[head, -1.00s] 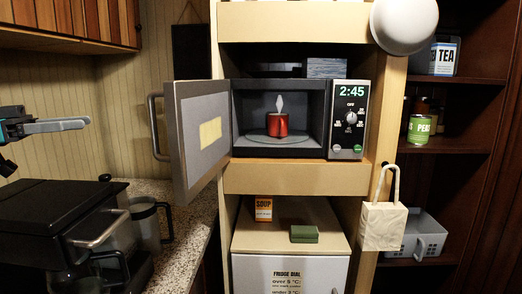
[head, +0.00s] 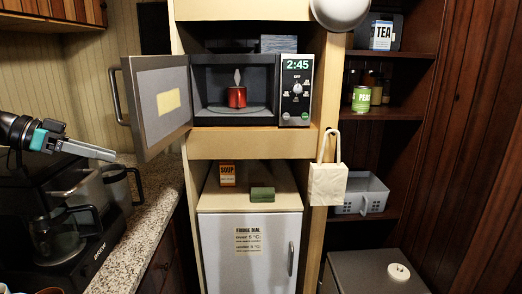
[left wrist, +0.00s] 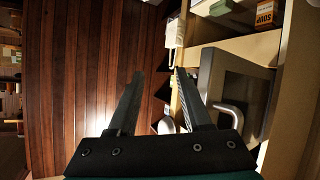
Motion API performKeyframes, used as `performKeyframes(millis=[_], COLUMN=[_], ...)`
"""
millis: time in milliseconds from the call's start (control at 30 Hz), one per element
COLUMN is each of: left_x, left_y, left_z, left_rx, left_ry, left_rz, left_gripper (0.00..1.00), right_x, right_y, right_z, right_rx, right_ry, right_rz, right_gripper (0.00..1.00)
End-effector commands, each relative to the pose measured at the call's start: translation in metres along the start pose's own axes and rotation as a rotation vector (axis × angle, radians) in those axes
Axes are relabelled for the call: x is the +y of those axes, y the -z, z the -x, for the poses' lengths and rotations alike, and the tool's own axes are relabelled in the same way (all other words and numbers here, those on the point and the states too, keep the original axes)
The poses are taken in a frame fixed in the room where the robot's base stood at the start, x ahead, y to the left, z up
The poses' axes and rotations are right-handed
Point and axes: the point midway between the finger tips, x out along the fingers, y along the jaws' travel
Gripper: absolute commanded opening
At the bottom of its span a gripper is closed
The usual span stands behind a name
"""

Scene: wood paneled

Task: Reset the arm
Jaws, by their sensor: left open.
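My left gripper (head: 88,151) comes in from the left in the head view, above the counter and in front of the coffee machine. It is empty. In the left wrist view its two fingers (left wrist: 155,95) stand apart with nothing between them. The gripper is to the left of the open microwave (head: 235,124) and apart from its door. My right gripper is not in view.
The microwave door (head: 157,105) stands open to the left, with a red mug (head: 237,97) inside. Below are a soup box (head: 227,175), a green block (head: 262,193) and the fridge (head: 250,245). A coffee machine (head: 25,190) stands on the counter (head: 150,205).

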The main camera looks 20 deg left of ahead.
Motion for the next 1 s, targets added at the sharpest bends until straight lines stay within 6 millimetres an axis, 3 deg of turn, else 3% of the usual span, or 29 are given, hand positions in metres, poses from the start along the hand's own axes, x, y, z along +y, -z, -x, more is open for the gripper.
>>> performKeyframes(millis=[100,267,500,700,800,1000], left_x=[-0.002,0.008,0.060,0.131,0.172,0.249], left_y=[-0.045,-0.124,-0.240,-0.316,-0.342,-0.366], left_z=[-0.058,-0.134,-0.218,-0.261,-0.273,-0.282], left_rx=[-0.210,-0.503,-0.819,-0.939,-0.951,-0.902], left_ry=[0.005,0.039,0.117,0.191,0.231,0.318], left_rz=[0.056,0.110,0.105,0.071,0.063,0.089], left_gripper=[0.50,0.50,0.50,0.50,0.50,0.50], right_x=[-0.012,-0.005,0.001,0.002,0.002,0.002], right_y=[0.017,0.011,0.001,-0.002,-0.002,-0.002], right_z=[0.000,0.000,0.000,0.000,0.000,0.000], right_rx=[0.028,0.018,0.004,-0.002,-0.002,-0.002], right_ry=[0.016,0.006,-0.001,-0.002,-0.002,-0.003], right_rz=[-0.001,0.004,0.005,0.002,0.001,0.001], right_gripper=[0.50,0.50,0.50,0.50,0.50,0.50])
